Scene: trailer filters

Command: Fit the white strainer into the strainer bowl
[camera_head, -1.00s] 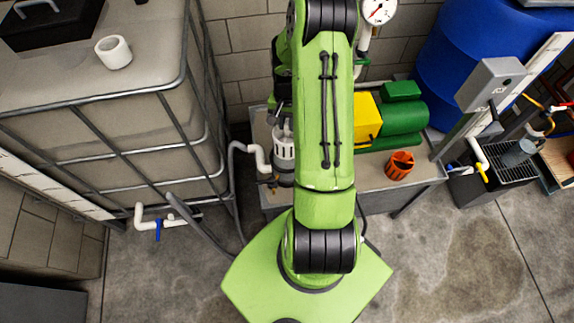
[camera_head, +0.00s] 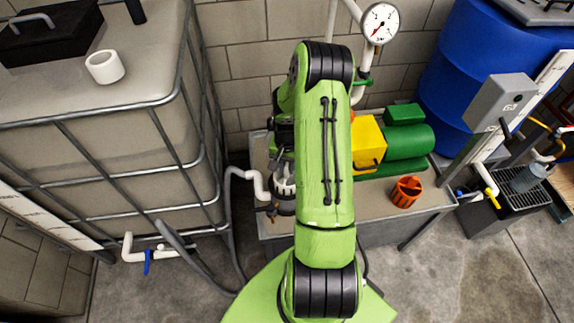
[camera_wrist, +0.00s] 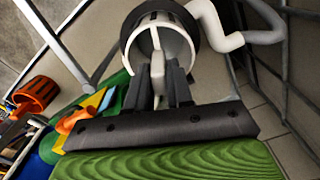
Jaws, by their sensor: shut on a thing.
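The white strainer (camera_head: 285,186) is upright on the bench at the left of my arm, with its slotted wall showing. Its lower part is hidden by the grey strainer bowl (camera_head: 285,207), so it appears to sit at least partly inside. In the wrist view, the strainer (camera_wrist: 178,45) shows as a white ring with a middle handle, and the dark rim of the bowl (camera_wrist: 133,22) curves around it. My gripper (camera_wrist: 157,85) is shut on the strainer's handle. How deep the strainer sits is unclear.
White pipe (camera_head: 246,177) joins the bowl's left side. A yellow and green pump (camera_head: 398,145) and an orange slotted cup (camera_head: 407,191) stand to the right on the bench (camera_head: 350,212). A caged tank (camera_head: 120,140) is at left, with a white ring (camera_head: 104,67) on top.

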